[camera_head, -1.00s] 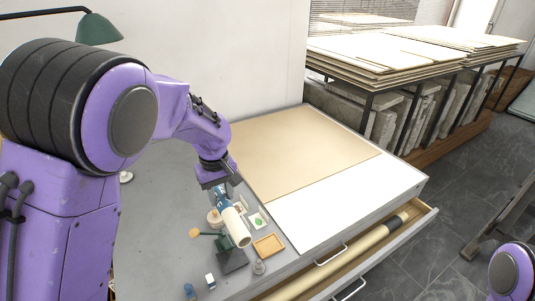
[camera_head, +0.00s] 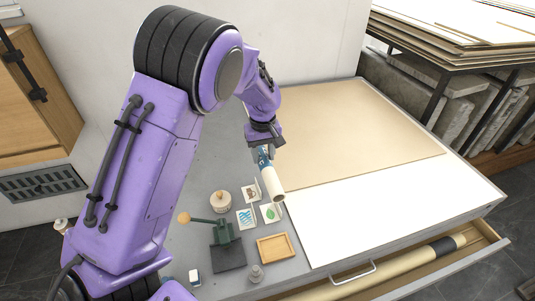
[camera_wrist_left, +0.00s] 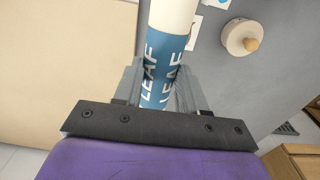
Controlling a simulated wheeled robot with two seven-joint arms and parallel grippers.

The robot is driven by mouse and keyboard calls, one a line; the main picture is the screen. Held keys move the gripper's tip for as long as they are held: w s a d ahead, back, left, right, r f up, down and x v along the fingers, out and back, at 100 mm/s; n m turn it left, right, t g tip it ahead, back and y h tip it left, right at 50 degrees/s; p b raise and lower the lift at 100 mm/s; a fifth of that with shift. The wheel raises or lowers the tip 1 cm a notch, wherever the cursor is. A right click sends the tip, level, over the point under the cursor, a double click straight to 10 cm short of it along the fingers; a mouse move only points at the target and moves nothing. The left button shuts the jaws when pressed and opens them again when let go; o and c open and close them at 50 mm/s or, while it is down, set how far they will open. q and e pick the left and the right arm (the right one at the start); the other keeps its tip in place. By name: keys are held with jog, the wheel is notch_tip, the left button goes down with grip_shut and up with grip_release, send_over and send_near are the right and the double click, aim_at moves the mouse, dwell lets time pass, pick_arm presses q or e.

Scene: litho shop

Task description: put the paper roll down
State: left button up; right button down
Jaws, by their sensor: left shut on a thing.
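The paper roll (camera_head: 272,182) is cream with a blue band lettered "LEAF", which also shows in the left wrist view (camera_wrist_left: 163,68). My left gripper (camera_head: 264,152) is shut on the blue band and holds the roll tilted, its free end towards the front. The roll is near the left edge of the beige board, behind a small card with a green leaf (camera_head: 271,213). I cannot tell whether its lower end touches anything. My right gripper is out of view.
A round lidded pot (camera_head: 221,202), a dark green tool on a dark slab (camera_head: 228,255) and a wooden tray (camera_head: 289,247) are on the grey top. The beige board (camera_head: 350,130) and white sheet (camera_head: 400,205) lie bare. An open drawer (camera_head: 485,250) holds a long roll.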

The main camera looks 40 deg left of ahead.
aim_at(261, 149)
pick_arm(q)
jog(key=w+a+f, duration=0.1)
jog(key=w+a, duration=0.1)
jog(key=w+a+f+p, duration=0.1)
jog(key=w+f, duration=0.1)
jog(key=shift+a+f, duration=0.1)
jog(key=shift+a, duration=0.3)
jog(key=a+f, duration=0.1)
jog(key=w+a+f, duration=0.1)
jog(key=f, duration=0.1)
jog(key=w+a+f, duration=0.1)
jog(key=shift+f+p, duration=0.2)
jog(key=shift+p, duration=0.15)
jog(key=f, duration=0.2)
jog(key=shift+w+f, duration=0.2)
jog(key=shift+f, duration=0.2)
jog(key=shift+a+f+p, duration=0.1)
jog(key=shift+f+p, duration=0.2)
jog(key=shift+f, duration=0.1)
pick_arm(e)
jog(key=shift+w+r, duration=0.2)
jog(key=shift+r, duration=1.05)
pick_arm(q)
jog(key=shift+f, duration=0.1)
jog(key=o, duration=1.1)
jog(key=shift+c, duration=0.2)
